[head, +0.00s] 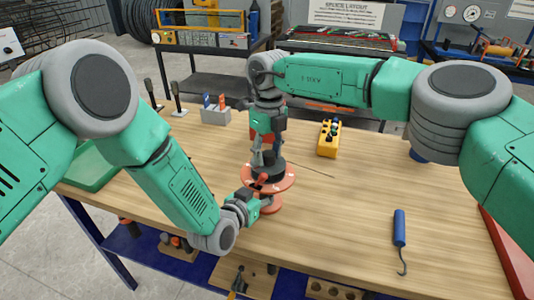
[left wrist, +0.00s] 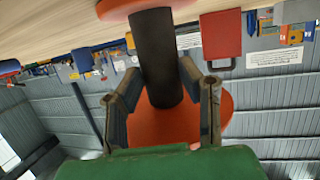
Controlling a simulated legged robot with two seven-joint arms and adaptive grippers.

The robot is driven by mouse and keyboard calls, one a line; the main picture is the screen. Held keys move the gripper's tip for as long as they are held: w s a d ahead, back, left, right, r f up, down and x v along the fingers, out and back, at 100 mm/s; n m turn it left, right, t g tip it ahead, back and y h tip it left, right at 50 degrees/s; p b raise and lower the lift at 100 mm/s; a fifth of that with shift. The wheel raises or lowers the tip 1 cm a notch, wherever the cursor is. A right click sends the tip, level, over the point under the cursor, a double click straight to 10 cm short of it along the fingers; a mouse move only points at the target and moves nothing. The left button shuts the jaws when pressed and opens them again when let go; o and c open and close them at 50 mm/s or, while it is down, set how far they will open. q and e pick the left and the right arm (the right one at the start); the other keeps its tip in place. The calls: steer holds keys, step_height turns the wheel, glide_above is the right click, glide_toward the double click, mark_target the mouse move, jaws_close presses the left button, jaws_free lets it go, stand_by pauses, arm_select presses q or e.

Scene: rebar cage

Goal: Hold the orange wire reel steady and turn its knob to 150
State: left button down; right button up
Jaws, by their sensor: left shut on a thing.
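The orange wire reel (head: 284,183) stands upright on the wooden workbench, near the middle of the head view. In the left wrist view its dark core (left wrist: 155,60) runs between two orange flanges. My left gripper (head: 257,198) reaches in from the front left and is shut on the core between the flanges; its fingers show on both sides of the core in the left wrist view (left wrist: 163,90). My right gripper (head: 265,158) points down from above, over the reel's dark top. The knob and its scale are hidden or too small to read, and the right fingers' opening is unclear.
A yellow control box (head: 328,138) with buttons stands behind and right of the reel. A blue-handled hook tool (head: 400,230) lies at the front right. A grey holder (head: 215,113) stands at the back left. A thin rod lies right of the reel. The bench's right front is mostly clear.

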mark_target(267, 151)
arm_select(q)
steer(key=shift+f, duration=0.1)
arm_select(e)
steer(key=shift+o, duration=0.7)
steer(key=shift+r, duration=0.25)
step_height(267, 151, up, 12)
steer(key=shift+w+f, duration=0.25)
steer(key=shift+w, duration=0.2)
arm_select(q)
steer(key=c, duration=1.3)
jaws_free()
steer(key=shift+o, duration=1.4)
steer(key=shift+w, duration=0.1)
steer(key=shift+w+d, duration=0.1)
steer(key=shift+d, duration=0.05)
arm_select(e)
steer(key=shift+w+f, duration=0.1)
steer(key=shift+w, duration=0.1)
